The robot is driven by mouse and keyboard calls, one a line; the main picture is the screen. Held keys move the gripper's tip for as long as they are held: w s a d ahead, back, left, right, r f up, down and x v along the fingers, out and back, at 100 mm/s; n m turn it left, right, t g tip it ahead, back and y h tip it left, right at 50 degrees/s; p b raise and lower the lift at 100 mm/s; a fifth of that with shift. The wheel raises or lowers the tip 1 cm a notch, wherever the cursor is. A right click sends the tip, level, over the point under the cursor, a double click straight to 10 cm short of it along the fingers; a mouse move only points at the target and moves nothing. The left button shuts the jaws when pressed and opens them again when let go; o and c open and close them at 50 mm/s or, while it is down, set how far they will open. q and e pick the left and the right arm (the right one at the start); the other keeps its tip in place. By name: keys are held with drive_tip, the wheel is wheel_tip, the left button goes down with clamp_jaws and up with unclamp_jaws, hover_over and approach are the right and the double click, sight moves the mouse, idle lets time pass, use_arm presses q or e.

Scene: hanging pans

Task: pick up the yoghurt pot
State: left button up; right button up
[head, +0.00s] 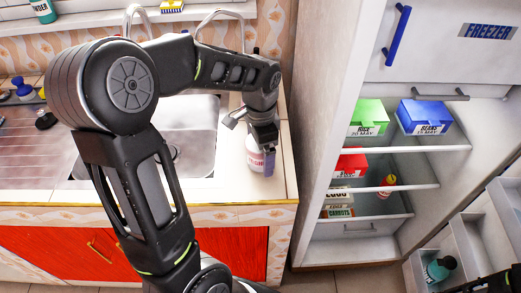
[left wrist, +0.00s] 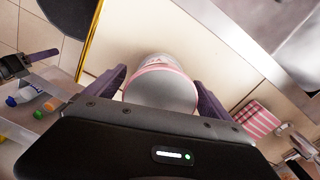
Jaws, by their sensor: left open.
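The yoghurt pot (head: 254,157) is white with pink bands and stands on the counter right of the sink. In the left wrist view the pot (left wrist: 160,92) shows its round grey-white top with a pink rim. My left gripper (head: 262,150) is at the pot from above. In the left wrist view its two purple fingers (left wrist: 158,88) are apart, one on each side of the pot. I cannot tell whether either finger touches it. My right gripper (left wrist: 28,62) shows small at the left of the left wrist view; its jaws are unclear.
The sink (head: 195,150) lies left of the pot. The open fridge (head: 405,150) stands to the right, with a green box (head: 369,118), a blue box (head: 425,117) and a red box (head: 350,162). A pink striped cloth (left wrist: 257,120) lies near the pot.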

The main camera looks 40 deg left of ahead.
idle(0.5)
use_arm(q)
drive_tip(key=c, duration=1.7)
drive_tip(key=shift+r, duration=0.1)
wheel_tip(320, 180, up, 10)
drive_tip(key=shift+b, duration=0.3)
